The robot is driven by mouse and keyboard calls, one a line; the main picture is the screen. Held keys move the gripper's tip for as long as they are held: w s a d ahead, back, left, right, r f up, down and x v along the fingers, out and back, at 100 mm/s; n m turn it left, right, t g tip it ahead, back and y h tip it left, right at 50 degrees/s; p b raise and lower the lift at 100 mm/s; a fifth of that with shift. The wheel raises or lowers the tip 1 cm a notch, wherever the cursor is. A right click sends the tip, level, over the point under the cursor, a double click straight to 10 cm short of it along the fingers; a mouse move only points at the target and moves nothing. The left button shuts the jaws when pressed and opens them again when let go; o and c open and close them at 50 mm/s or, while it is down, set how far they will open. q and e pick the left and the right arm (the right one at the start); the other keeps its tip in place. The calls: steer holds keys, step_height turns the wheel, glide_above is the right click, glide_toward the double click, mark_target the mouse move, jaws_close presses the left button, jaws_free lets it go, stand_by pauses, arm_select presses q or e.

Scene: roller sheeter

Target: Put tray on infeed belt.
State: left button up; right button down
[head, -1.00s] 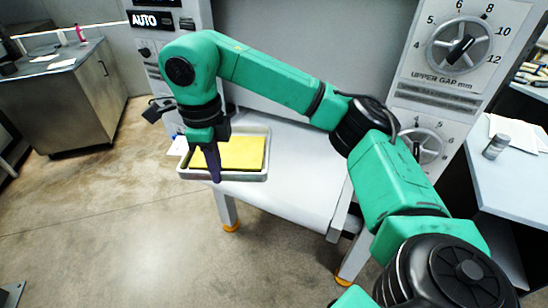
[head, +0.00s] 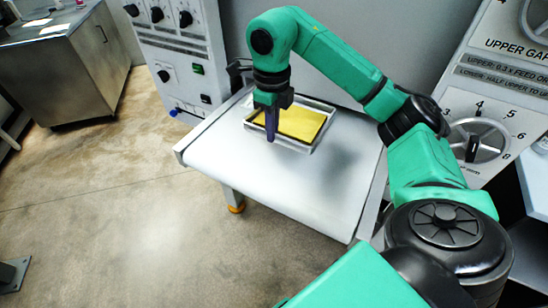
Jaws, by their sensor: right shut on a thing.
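The metal tray (head: 318,148) with a yellow sheet (head: 299,124) in it is over the far part of the white infeed belt (head: 235,165). It looks level, and I cannot tell whether it rests on the belt or hangs just above it. My right gripper (head: 270,134) points down at the tray's left side and is shut on its rim. The fingertips partly cover the tray wall. My left gripper is out of view.
A control panel (head: 185,60) with knobs and buttons stands behind the belt on the left. A gap dial (head: 478,141) is on the machine at right. A steel cabinet (head: 75,70) stands far left. The belt's near part is bare.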

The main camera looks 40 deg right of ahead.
mark_target(273, 161)
steer(key=f, duration=0.3)
steer(key=shift+w+d, duration=0.25)
steer(key=shift+w, duration=0.1)
steer(key=f, duration=0.2)
steer(key=p, duration=0.1)
steer(key=shift+w+d+f, duration=0.25)
steer(key=shift+w+f, duration=0.1)
steer(key=shift+f, duration=0.05)
steer(key=f, duration=0.2)
steer(key=shift+s+a+f+p, duration=0.3)
steer(key=shift+s+p, duration=0.05)
steer(key=shift+w+d, duration=0.1)
steer(key=c, duration=1)
jaws_free()
steer(key=shift+f, duration=0.15)
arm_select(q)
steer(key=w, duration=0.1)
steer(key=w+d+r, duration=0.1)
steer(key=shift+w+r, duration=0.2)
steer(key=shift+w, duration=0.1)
arm_select(e)
steer(key=shift+r, duration=0.2)
